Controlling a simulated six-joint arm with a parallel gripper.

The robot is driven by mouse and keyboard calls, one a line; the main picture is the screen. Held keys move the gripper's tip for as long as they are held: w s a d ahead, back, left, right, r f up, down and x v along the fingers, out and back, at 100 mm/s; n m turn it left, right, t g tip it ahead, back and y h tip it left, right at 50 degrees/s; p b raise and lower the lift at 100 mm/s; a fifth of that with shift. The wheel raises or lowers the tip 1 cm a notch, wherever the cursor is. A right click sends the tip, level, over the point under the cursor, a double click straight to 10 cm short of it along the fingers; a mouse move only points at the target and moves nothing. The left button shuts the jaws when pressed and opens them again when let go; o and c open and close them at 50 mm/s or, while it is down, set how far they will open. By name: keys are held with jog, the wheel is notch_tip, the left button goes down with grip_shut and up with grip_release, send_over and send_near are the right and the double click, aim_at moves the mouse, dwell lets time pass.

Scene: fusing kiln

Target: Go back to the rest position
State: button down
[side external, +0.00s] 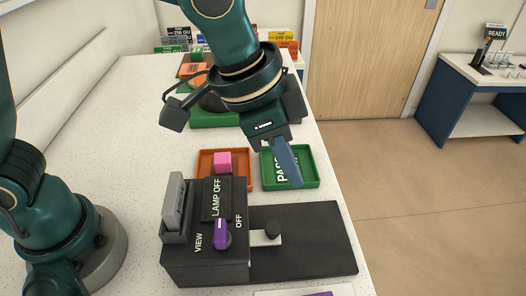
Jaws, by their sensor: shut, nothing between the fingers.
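My gripper (289,168) points down over the green tray marked with white letters (313,165). Its fingers are shut with nothing between them and hide part of the tray's lettering. It is behind and to the right of a black box (205,262) with a purple knob (220,233). The box carries the words LAMP OFF, VIEW and OFF. Whether the fingertips touch the tray cannot be told.
An orange tray (204,157) with a pink block (222,161) stands left of the green tray. A black plate (318,230) extends right of the box. Labelled racks stand at the back of the white counter (110,130). The counter's left part is clear.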

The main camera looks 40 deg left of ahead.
jog(key=s+a+r+n+t+y, duration=0.15)
jog(key=a+r+n+t, duration=0.35)
jog(key=a, duration=0.8)
jog(key=s+a+f+n+g+y, duration=0.1)
jog(key=s+a+f+n+g, duration=0.1)
jog(key=s+a, duration=0.3)
jog(key=s+f+n, duration=0.1)
jog(key=s, duration=0.2)
jog(key=shift+s+a+f+n+g, duration=0.15)
jog(key=shift+a+f+n+g, duration=0.15)
jog(key=shift+f, duration=0.05)
jog(key=c, duration=1.5)
grip_release()
jog(key=shift+c, duration=0.2)
